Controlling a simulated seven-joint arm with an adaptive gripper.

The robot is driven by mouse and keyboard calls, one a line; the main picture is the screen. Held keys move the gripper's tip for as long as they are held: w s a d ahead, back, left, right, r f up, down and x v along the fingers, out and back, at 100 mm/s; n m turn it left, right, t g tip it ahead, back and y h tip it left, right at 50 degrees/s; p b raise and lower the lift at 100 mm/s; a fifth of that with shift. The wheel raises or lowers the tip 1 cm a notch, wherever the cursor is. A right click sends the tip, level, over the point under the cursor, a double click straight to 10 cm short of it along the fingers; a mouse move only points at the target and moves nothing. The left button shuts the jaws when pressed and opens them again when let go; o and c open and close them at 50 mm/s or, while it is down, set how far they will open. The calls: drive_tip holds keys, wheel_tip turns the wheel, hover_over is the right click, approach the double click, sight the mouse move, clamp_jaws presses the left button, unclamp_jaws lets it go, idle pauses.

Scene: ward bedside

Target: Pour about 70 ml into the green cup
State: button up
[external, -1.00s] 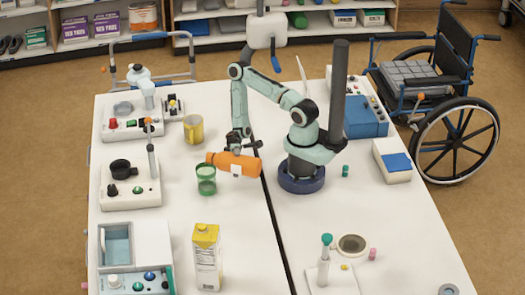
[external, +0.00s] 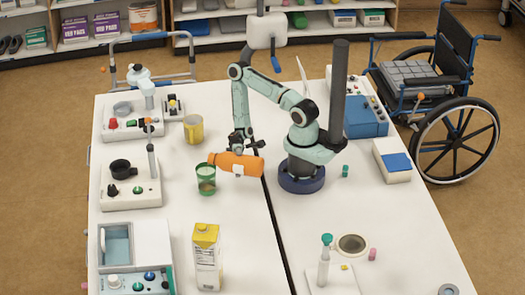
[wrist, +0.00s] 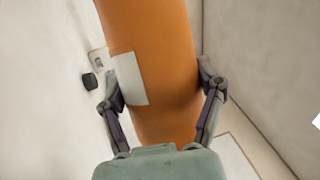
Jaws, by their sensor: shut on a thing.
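My gripper (external: 240,145) is shut on an orange bottle (external: 236,164) with a white label. The bottle lies nearly level in the air, its left end above the rim of the green cup (external: 206,186). The cup stands upright on the table; its lower part looks amber through the wall. I cannot make out a stream between them. In the wrist view the orange bottle (wrist: 165,90) fills the middle, with a finger on each side. Its mouth is not visible there, nor is the cup.
A yellow mug (external: 194,129) stands behind the cup and a yellow-topped carton (external: 207,262) in front. Devices with knobs (external: 130,187) line the left side. A white stand with a green top (external: 326,262) is at the front right. The table around the cup is clear.

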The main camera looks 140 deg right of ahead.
drive_tip(key=shift+a+r+m, duration=0.15)
drive_tip(key=shift+r+m, duration=0.15)
drive_tip(key=shift+m, duration=0.1)
idle(1.3)
drive_tip(key=f+n, duration=0.1)
drive_tip(key=f+n+g, duration=0.1)
drive_tip(key=f+n, duration=0.1)
drive_tip(key=shift+s+a+n+g, duration=0.2)
drive_tip(key=shift+a+n+g, duration=0.1)
drive_tip(key=shift+n, duration=0.1)
drive_tip(key=shift+s+a+f+n+g, duration=0.15)
drive_tip(key=shift+a+f+n+g, duration=0.15)
drive_tip(key=shift+f+n, duration=0.4)
drive_tip(key=shift+d+f+n, duration=0.1)
drive_tip(key=shift+f+n, duration=0.15)
drive_tip(key=shift+n, duration=0.25)
idle(0.5)
